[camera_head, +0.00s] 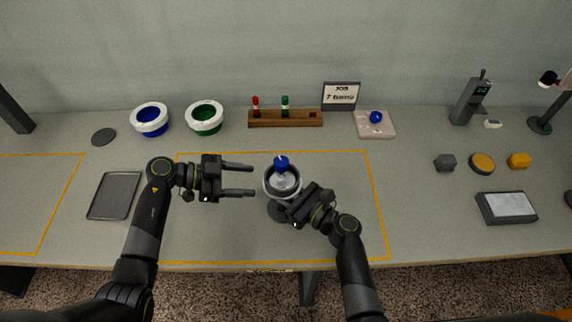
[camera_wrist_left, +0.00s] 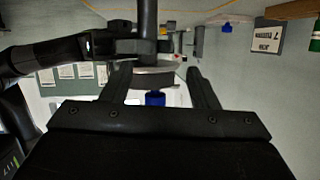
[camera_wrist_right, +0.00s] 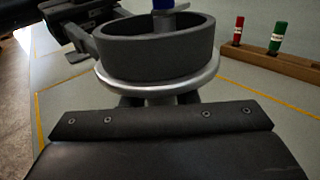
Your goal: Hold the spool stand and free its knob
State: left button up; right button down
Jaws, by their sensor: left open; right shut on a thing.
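The spool stand (camera_head: 270,184) stands left of my right gripper, inside the orange outline. It has a dark grey drum with a silver rim (camera_wrist_right: 158,90) in the right wrist view. Its blue knob (camera_head: 281,162) sits on top at the centre; it also shows in the left wrist view (camera_wrist_left: 155,99). My right gripper (camera_head: 291,207) is shut on the stand just below the rim; the drum and rim hide most of its fingers. My left gripper (camera_head: 239,180) is open and empty, level with the stand, its fingers pointing at it and apart from the knob.
At the back stand a white-blue ring (camera_head: 151,107), a white-green ring (camera_head: 204,104), a wooden rack (camera_head: 285,118) with red and green markers, and a pale pad (camera_head: 387,133) with a blue knob. A grey tray (camera_head: 96,210) lies left. The outlined area is otherwise clear.

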pick_arm(q)
jog(key=w+m+g, duration=0.1)
jog(key=w+g, duration=0.1)
jog(key=m+g+h, duration=0.2)
jog(key=m+g, duration=0.3)
jog(key=g, duration=0.2)
send_near(288, 166)
jog(key=shift+x, duration=5.05)
jog(key=shift+w+f, duration=0.1)
jog(key=c, duration=1)
